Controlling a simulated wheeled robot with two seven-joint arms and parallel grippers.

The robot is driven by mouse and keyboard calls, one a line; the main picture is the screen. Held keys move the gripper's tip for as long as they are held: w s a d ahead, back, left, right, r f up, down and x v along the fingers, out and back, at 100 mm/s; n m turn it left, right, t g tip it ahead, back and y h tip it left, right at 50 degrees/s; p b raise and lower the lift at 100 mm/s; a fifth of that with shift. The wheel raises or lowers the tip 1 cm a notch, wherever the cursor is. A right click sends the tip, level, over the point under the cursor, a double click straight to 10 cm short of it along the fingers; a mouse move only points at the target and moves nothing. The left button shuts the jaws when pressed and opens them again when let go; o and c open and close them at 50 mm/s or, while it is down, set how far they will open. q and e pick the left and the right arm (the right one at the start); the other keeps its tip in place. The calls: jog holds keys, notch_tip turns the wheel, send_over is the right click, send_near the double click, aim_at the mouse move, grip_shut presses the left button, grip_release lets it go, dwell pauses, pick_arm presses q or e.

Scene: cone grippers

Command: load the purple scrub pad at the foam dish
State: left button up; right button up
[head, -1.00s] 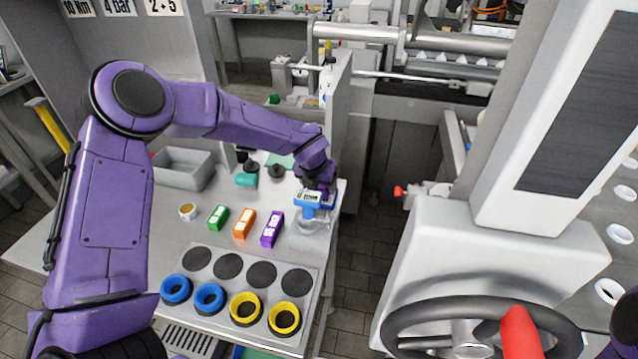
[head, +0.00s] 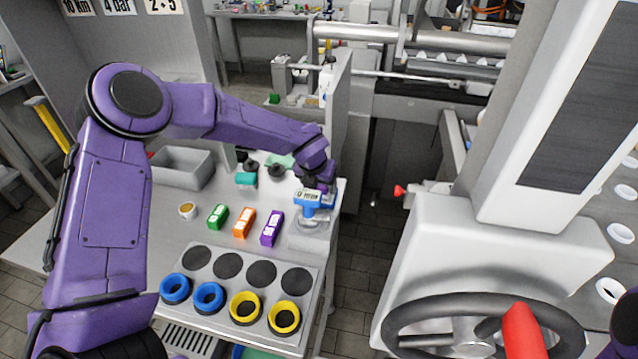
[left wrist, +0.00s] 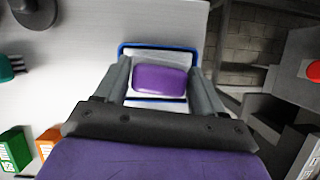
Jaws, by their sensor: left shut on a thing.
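My left gripper (left wrist: 160,84) is over the blue-rimmed dish, at the right end of the table in the head view (head: 318,190). It is shut on the purple scrub pad (left wrist: 159,79), which shows between its two grey fingers in the left wrist view. The foam dish (left wrist: 158,46) has a blue rim and a pale inside, and shows around and behind the pad. Its blue side also shows in the head view (head: 318,208). I cannot tell whether the pad touches the foam. My right gripper is not in view.
Green (head: 217,216), orange (head: 244,224) and purple (head: 271,229) labelled boxes stand left of the dish. A board (head: 215,287) with blue and yellow rings lies in front. A grey bin (head: 183,170) stands behind. A machine with a handwheel (head: 400,318) is at the right.

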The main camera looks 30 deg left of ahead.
pick_arm(q)
notch_tip(320, 180, up, 7)
jog(key=p, duration=0.5)
dwell(0.3)
dwell(0.5)
